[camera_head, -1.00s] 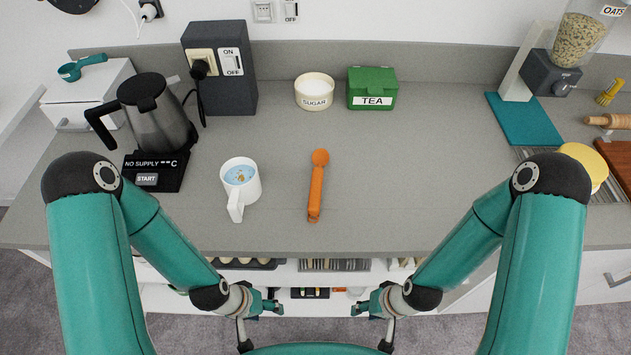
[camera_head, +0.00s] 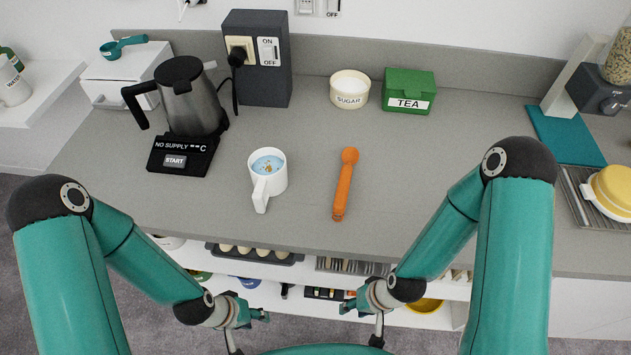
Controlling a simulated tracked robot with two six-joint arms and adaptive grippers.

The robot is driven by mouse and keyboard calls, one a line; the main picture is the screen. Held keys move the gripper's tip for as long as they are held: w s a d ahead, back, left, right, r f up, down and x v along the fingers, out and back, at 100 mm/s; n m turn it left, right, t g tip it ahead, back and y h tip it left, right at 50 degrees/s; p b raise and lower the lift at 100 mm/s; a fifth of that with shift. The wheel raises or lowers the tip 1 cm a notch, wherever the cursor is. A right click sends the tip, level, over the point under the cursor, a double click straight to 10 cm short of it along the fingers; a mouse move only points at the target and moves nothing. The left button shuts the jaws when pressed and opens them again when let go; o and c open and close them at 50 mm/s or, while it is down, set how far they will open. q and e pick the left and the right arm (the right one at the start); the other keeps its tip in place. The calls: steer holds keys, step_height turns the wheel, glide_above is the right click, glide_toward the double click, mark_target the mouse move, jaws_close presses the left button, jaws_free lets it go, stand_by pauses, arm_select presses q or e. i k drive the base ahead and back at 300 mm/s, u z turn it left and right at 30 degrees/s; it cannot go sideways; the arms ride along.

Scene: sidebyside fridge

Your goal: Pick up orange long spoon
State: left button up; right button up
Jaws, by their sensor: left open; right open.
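The orange long spoon (camera_head: 344,186) lies on the grey counter (camera_head: 300,215), its round end pointing to the back and its handle end near the front edge. Nothing touches it. My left gripper (camera_head: 262,316) is open and empty, below and in front of the counter's front edge, left of the spoon. My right gripper (camera_head: 345,308) is open and empty, also in front of the counter edge, almost straight below the spoon in the picture.
A white mug (camera_head: 268,178) of blue liquid stands left of the spoon. A kettle (camera_head: 188,100) is farther left. A sugar bowl (camera_head: 350,90) and a green tea box (camera_head: 408,92) stand behind. The counter right of the spoon is clear. Open shelves (camera_head: 300,302) lie below.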

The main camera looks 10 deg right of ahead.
mark_target(350, 156)
steer(key=z, duration=1.5)
steer(key=i, duration=0.1)
steer(key=u, duration=2.5)
steer(key=k, duration=0.9)
steer(key=z, duration=0.1)
